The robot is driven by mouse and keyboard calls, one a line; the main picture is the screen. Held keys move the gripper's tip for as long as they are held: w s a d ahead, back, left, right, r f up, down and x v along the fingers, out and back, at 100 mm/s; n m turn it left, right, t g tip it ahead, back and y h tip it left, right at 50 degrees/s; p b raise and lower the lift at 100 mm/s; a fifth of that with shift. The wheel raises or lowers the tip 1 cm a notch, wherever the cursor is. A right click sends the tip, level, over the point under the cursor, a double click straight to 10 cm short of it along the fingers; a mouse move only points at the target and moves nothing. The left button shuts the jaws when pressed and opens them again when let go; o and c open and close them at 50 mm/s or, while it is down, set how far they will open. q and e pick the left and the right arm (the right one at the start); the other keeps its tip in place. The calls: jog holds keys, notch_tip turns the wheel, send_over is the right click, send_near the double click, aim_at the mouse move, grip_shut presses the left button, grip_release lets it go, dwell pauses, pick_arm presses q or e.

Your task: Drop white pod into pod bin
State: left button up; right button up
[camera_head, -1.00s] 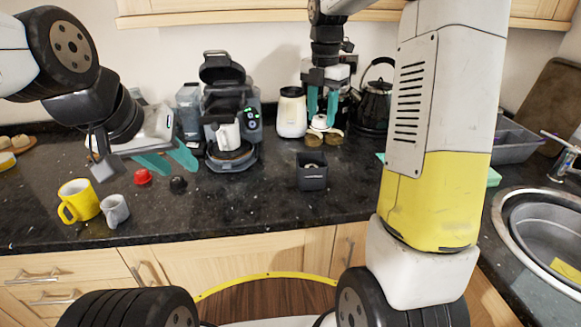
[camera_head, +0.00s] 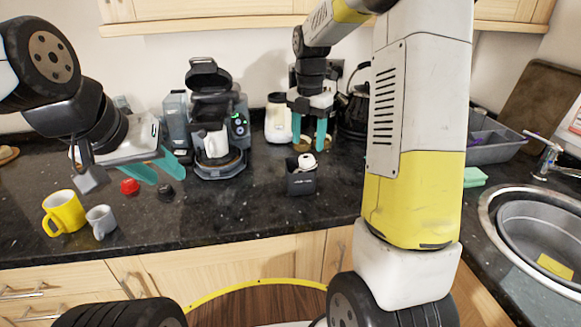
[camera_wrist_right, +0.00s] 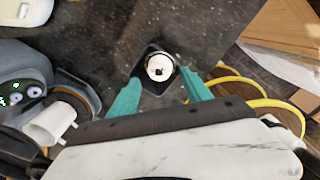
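The white pod (camera_head: 307,161) shows at the mouth of the dark pod bin (camera_head: 301,184). In the right wrist view the pod (camera_wrist_right: 160,68) lies within the outline of the bin's opening (camera_wrist_right: 150,88); I cannot tell whether it rests there or is still falling. My right gripper (camera_head: 309,142) is above the bin, its teal fingers apart with a gap on each side of the pod. My left gripper (camera_head: 166,172) is open and empty over the counter at the left, near a red pod (camera_head: 130,187) and a black pod (camera_head: 165,190).
A coffee machine (camera_head: 215,130) stands behind the bin to the left. A cream canister (camera_head: 278,118) and a black kettle (camera_head: 355,110) stand at the back. A yellow mug (camera_head: 64,212) and a grey cup (camera_head: 101,221) are at the left. The sink (camera_head: 535,235) is at the right.

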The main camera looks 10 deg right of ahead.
jog(key=shift+o, duration=0.3)
jog(key=shift+r, duration=0.1)
notch_tip(320, 180, up, 8)
jog(key=shift+f, duration=0.2)
jog(key=s+a+r+m+t+y, duration=0.1)
jog(key=s+m+t, duration=0.5)
jog(key=s+m, duration=1.8)
jog(key=a+m+y, duration=0.1)
jog(key=m, duration=0.1)
jog(key=shift+s+r+m, duration=0.15)
jog(key=shift+m, duration=0.15)
